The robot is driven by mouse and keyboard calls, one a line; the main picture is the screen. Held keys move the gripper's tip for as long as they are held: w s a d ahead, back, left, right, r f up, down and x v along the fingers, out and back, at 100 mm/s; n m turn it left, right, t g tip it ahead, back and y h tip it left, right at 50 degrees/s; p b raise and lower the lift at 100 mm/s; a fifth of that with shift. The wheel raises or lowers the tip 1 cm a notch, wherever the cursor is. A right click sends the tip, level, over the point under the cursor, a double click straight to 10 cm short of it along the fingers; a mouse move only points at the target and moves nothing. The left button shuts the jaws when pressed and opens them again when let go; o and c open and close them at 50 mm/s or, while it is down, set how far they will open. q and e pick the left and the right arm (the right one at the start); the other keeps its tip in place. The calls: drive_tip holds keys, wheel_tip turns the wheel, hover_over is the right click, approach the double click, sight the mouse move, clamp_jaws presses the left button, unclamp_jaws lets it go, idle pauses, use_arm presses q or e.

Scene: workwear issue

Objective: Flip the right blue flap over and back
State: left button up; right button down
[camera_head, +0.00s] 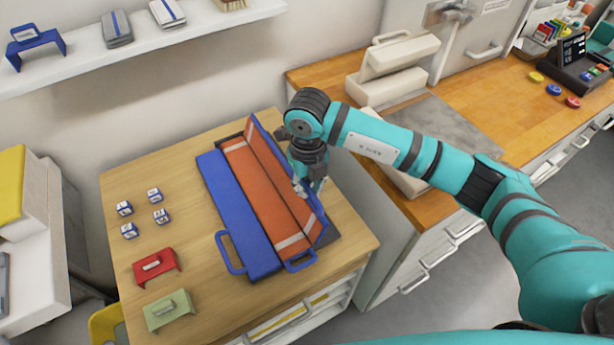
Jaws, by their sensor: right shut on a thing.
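My left gripper is not in view.
A shelf (190,35) hangs above. A wooden counter (480,110) with a cream press stands to the right.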

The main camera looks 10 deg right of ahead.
drive_tip(key=s+a+b, duration=0.1)
drive_tip(key=s+a, duration=0.1)
drive_tip(key=a, duration=0.5)
drive_tip(key=shift+a, duration=0.4)
drive_tip(key=shift+s, duration=0.1)
idle(0.5)
